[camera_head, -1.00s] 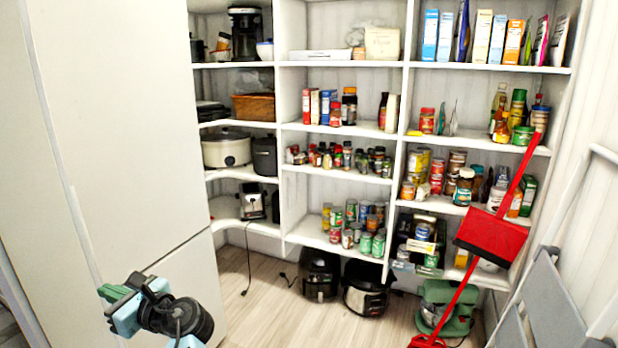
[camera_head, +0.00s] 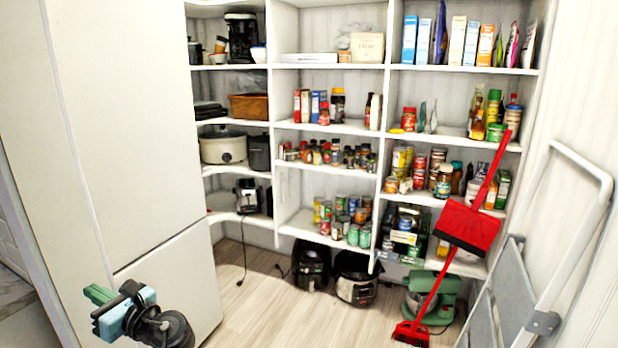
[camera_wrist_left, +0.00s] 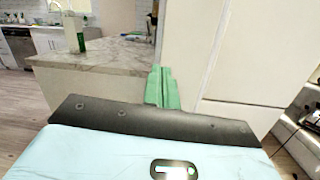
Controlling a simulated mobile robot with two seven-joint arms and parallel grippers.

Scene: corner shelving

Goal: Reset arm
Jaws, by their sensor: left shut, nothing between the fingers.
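My left gripper (camera_head: 99,294) shows at the lower left of the head view, in front of the tall white cabinet. Its green fingers are together with nothing between them. In the left wrist view its shut green fingers (camera_wrist_left: 162,88) point toward a marble-topped counter (camera_wrist_left: 98,58) and the white cabinet front, apart from both as far as I can tell. My right gripper is in neither view.
The tall white cabinet (camera_head: 120,130) fills the left. White corner shelves (camera_head: 330,128) hold boxes, jars and cans. Appliances, including a green mixer (camera_head: 440,300), stand on the floor. A red broom and dustpan (camera_head: 468,226) and a folding ladder (camera_head: 545,240) stand at right. Wooden floor (camera_head: 260,315) is clear in the middle.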

